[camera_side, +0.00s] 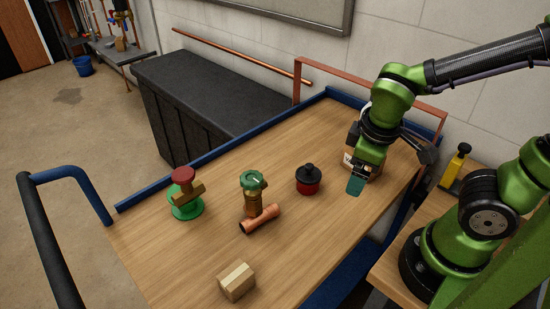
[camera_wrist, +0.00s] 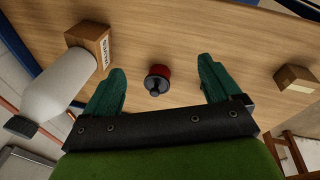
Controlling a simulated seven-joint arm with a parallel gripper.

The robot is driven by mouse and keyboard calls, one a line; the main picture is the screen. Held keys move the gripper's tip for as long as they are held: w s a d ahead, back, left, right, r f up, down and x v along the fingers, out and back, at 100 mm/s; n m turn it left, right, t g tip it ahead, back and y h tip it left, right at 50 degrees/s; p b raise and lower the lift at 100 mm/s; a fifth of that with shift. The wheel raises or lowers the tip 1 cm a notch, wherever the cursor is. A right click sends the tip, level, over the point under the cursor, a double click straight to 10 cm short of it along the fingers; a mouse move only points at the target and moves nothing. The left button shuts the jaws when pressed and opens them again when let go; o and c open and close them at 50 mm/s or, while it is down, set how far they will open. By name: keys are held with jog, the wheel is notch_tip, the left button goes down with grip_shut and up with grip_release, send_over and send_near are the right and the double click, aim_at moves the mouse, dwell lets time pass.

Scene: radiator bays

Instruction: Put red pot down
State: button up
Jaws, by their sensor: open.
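The red pot (camera_side: 309,181) with its black top stands upright on the wooden table, right of the green-handled valve. It also shows in the wrist view (camera_wrist: 159,76), between and beyond my fingers. My gripper (camera_side: 356,184) is to the right of the pot and apart from it. In the wrist view, the two green fingers of my gripper (camera_wrist: 163,85) are spread wide, with nothing between them touching either one.
A red-knobbed valve on a green base (camera_side: 186,200), a green-handled valve on a copper pipe (camera_side: 252,199) and a small box (camera_side: 237,282) stand on the table (camera_side: 310,240). A labelled wooden block (camera_wrist: 95,39) and a white bottle (camera_wrist: 52,84) are near my gripper.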

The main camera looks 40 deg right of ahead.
notch_tip(320, 180, up, 10)
jog(key=w+m+t+y, duration=0.2)
jog(key=m+t+y, duration=0.1)
jog(key=m+t, duration=0.2)
jog(key=m, duration=0.2)
jog(key=shift+a+m+t+y, duration=0.3)
jog(key=shift+y, duration=0.1)
jog(key=shift+w, duration=0.1)
